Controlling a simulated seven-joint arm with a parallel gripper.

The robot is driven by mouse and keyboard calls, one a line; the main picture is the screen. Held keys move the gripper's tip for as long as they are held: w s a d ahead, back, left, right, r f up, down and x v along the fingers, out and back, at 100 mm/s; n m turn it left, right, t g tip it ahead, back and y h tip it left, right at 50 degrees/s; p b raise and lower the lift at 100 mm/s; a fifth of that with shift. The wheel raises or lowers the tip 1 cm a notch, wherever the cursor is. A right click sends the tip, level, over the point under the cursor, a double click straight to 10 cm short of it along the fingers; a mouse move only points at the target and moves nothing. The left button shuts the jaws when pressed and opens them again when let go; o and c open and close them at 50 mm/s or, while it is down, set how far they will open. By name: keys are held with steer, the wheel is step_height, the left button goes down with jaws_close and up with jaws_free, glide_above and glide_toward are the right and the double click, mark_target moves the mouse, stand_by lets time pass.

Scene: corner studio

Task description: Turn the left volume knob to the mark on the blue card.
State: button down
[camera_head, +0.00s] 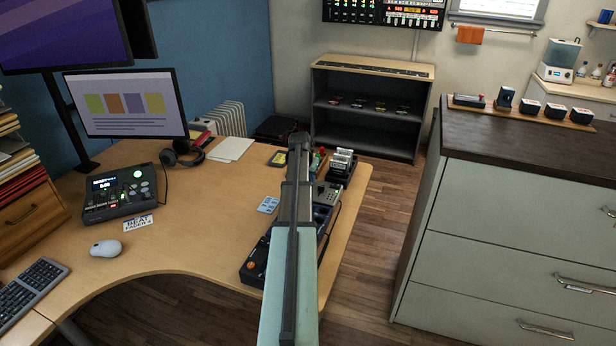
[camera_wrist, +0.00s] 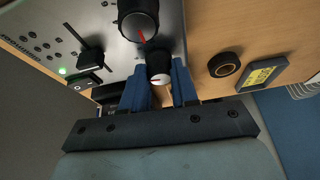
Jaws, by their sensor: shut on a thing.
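A grey panel (camera_wrist: 112,22) with knobs fills the upper left of the wrist view. My gripper (camera_wrist: 159,84) has its blue fingers shut on a small black knob (camera_wrist: 158,66) with a pale cap and a red pointer line. The pointer lies roughly sideways in that view. A larger black knob (camera_wrist: 139,22) with a red pointer stands just beyond it. I cannot tell from this view which knob is the left one. In the head view my arm hides the held knob. A light blue card (camera_head: 268,205) lies flat on the desk left of my arm; its marks are too small to read.
In the wrist view, a black ring-shaped roll (camera_wrist: 224,65) and a dark box with a yellow label (camera_wrist: 262,76) lie beside the panel. A black lever (camera_wrist: 88,52) rises from it. A black-and-orange device (camera_head: 252,266) sits near my arm. The desk's middle (camera_head: 205,220) is clear.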

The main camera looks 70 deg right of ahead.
steer(key=c, duration=0.9)
jaws_free()
steer(key=shift+o, duration=0.2)
steer(key=v, duration=1.4)
steer(key=shift+w+f, duration=0.1)
